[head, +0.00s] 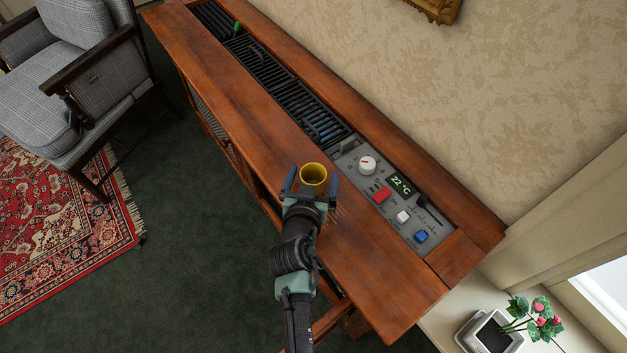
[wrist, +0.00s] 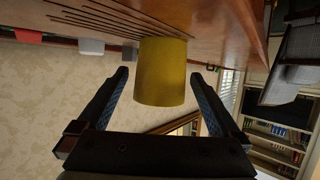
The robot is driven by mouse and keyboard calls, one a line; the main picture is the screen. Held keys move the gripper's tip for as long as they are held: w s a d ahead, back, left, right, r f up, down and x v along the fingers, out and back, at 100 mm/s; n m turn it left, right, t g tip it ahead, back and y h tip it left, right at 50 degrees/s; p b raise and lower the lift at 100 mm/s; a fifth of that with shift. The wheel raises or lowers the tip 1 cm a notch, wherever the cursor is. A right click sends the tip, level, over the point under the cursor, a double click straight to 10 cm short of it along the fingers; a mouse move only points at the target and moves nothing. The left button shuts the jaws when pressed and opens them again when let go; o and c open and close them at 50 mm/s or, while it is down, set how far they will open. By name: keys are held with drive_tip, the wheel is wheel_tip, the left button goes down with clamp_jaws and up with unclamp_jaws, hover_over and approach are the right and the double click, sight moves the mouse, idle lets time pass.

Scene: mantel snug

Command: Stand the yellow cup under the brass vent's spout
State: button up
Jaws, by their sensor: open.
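The yellow cup (head: 313,176) stands upright with its mouth up on the wooden top of the long cabinet (head: 370,260), near the front edge. My gripper (head: 311,184) is open, with one finger on each side of the cup. The wrist view shows the cup (wrist: 162,72) upside down between the spread fingertips of my gripper (wrist: 160,75), with a small gap at each side. I cannot make out a brass vent or a spout in either view.
A dark grille (head: 285,90) is let into the cabinet top, with a small green thing (head: 237,27) at its far end. A control panel (head: 398,195) with knob and buttons lies right of the cup. An armchair (head: 85,75) stands left; a potted plant (head: 495,332) is at lower right.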

drive_tip(key=shift+r, duration=0.1)
drive_tip(key=c, duration=1.6)
